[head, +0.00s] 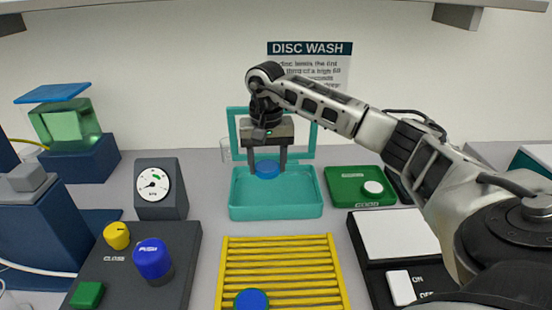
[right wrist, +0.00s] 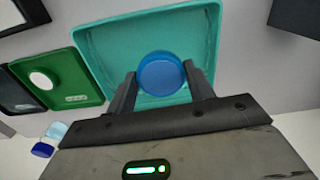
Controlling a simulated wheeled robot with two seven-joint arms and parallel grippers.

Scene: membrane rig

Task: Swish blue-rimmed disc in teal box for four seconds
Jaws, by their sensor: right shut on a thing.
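My right gripper (head: 267,160) points down over the teal box (head: 276,213) and is shut on a blue disc (head: 267,170). The right wrist view shows the blue disc (right wrist: 161,74) between the two dark fingers, with the teal box (right wrist: 100,48) behind it. The disc is at the back part of the box opening; I cannot tell whether it is below the rim or touching any liquid. The box's teal lid frame (head: 233,130) stands open behind. My left gripper is not in view.
A yellow slatted rack (head: 280,268) with another blue disc (head: 252,299) on it lies in front. A green tray (head: 345,198) holding a white disc (head: 373,187) is right of the box. A gauge (head: 160,187) and a button panel (head: 120,275) stand left.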

